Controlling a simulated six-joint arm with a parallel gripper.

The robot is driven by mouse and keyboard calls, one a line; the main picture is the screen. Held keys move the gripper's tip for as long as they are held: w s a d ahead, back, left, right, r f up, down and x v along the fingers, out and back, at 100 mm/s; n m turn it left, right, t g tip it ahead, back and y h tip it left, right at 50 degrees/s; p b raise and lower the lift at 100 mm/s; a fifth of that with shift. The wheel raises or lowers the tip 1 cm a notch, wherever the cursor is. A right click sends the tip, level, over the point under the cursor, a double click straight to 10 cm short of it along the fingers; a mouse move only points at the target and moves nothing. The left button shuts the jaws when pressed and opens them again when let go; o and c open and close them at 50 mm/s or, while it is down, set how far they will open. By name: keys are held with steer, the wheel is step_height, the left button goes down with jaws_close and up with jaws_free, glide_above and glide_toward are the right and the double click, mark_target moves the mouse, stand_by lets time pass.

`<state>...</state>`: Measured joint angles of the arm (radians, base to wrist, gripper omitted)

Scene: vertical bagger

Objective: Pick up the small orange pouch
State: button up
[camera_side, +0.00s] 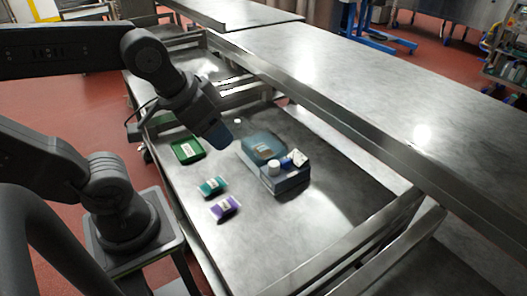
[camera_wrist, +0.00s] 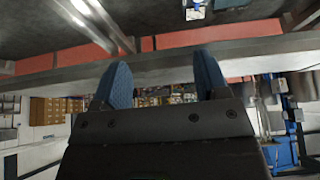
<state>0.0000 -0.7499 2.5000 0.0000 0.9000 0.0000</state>
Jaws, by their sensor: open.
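I see no orange pouch in either view. Two small pouches lie flat on the steel table: a teal one (camera_side: 213,186) and, nearer the camera, a purple one (camera_side: 226,207), both with pale labels. My gripper (camera_side: 217,137) is above the table, between the green tray and the blue bin, higher than both pouches. In the wrist view its two blue fingers (camera_wrist: 165,78) stand apart with nothing between them; that view looks mostly out across the room.
A green tray (camera_side: 178,155) with a label lies behind the teal pouch. A raised steel counter (camera_side: 330,75) runs along the back. The table's front right is clear.

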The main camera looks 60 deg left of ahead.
steer(key=w+a+n+g, duration=0.2)
steer(key=w+a+n, duration=0.35)
steer(key=w, duration=0.55)
steer(key=n+g, duration=0.4)
steer(key=n, duration=0.8)
glide_above(263, 146)
step_height(263, 146, down, 18)
steer(key=shift+n, duration=0.25)
steer(key=f, duration=0.9)
steer(key=shift+s+d, duration=0.2)
steer(key=shift+s, duration=0.05)
steer(key=shift+w+a+f, duration=0.1)
steer(key=shift+f, duration=1.35)
steer(key=shift+w+a+f, duration=0.1)
steer(key=shift+f, duration=1.3)
steer(key=shift+c, duration=0.3)
